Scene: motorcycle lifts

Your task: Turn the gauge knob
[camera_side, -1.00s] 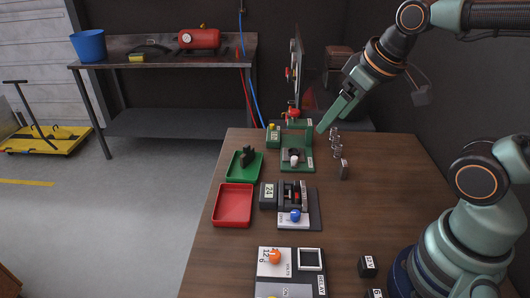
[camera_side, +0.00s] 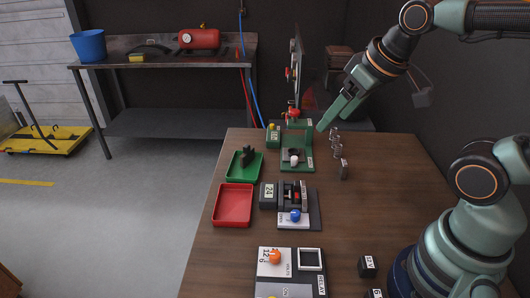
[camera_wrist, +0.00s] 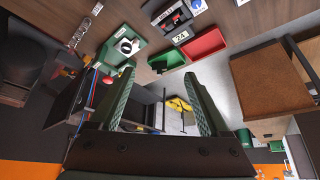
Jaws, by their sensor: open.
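I cannot tell for sure which part is the gauge knob. A red knob-like part (camera_side: 293,114) stands at the back of the green station (camera_side: 298,165) at the table's far end. A white round knob (camera_side: 294,159) sits lower on that station, and it also shows in the wrist view (camera_wrist: 126,47). My gripper (camera_side: 322,127) is above the table, to the right of the green station and apart from it, pointing down and left. In the wrist view my gripper (camera_wrist: 160,70) has its two green fingers spread with nothing between them.
A green tray (camera_side: 232,172) and a red tray (camera_side: 232,205) lie left of the stations. A black station with a blue knob (camera_side: 295,215) is nearer. Small metal parts (camera_side: 336,142) stand right of the green station.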

